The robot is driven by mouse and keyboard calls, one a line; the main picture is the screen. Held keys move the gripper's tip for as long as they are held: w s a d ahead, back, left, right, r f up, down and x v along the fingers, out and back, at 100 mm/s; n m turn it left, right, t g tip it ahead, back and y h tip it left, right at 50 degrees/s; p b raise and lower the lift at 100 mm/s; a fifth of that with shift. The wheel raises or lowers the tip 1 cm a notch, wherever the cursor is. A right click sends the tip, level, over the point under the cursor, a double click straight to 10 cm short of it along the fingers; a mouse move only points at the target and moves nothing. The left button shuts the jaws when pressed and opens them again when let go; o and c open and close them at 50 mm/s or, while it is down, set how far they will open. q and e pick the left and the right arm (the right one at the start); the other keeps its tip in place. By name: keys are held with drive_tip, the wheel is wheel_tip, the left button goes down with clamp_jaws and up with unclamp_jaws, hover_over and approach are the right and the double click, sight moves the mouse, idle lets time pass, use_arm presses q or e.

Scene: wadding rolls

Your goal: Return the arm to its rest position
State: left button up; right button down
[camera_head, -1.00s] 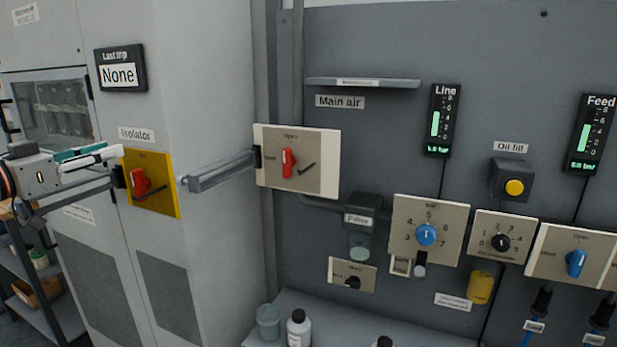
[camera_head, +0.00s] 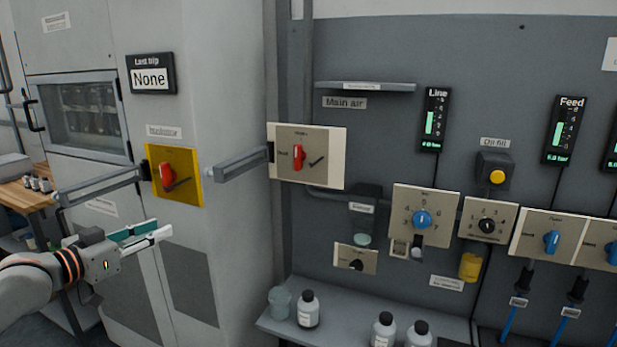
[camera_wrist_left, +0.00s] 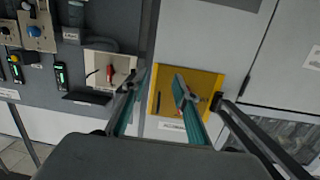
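My left gripper (camera_head: 161,228) is in the lower left of the head view, below the yellow isolator panel (camera_head: 190,195) and clear of it. Its two green-padded fingers stand apart with nothing between them in the left wrist view (camera_wrist_left: 155,88). My left arm (camera_head: 28,285) comes in from the left edge. The isolator's red knob (camera_head: 167,174) shows uncovered. The isolator panel also shows beyond the fingers in the wrist view (camera_wrist_left: 205,80). My right gripper is in neither view.
Two grey bars (camera_head: 100,184) (camera_head: 240,166) stick out near the isolator and main air panel (camera_head: 333,155). A wooden bench (camera_head: 22,195) stands at left. Bottles (camera_head: 308,309) and a cup (camera_head: 280,299) stand on the grey shelf (camera_head: 345,318).

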use_arm(q)
drive_tip(key=s+d+f+g+p, duration=0.1)
drive_tip(key=s+d+f, duration=0.25)
drive_tip(key=f, duration=0.45)
drive_tip(key=s+d+f+y, duration=0.1)
drive_tip(key=s+d+f, duration=0.25)
drive_tip(key=f, duration=0.45)
drive_tip(key=s+d+f+g+p, duration=0.1)
drive_tip(key=s+d+f, duration=0.25)
drive_tip(key=f, duration=0.35)
drive_tip(key=s+d+f+g+y+p, duration=0.1)
drive_tip(key=s+d+f, duration=0.1)
drive_tip(key=s+f, duration=0.6)
drive_tip(key=s+d+f+n+g+y+p, duration=0.1)
drive_tip(key=s+f, duration=0.8)
drive_tip(key=s, duration=0.9)
drive_tip(key=shift+d+f+y, duration=0.2)
drive_tip(key=shift+d+y, duration=0.55)
drive_tip(key=shift+y, duration=0.05)
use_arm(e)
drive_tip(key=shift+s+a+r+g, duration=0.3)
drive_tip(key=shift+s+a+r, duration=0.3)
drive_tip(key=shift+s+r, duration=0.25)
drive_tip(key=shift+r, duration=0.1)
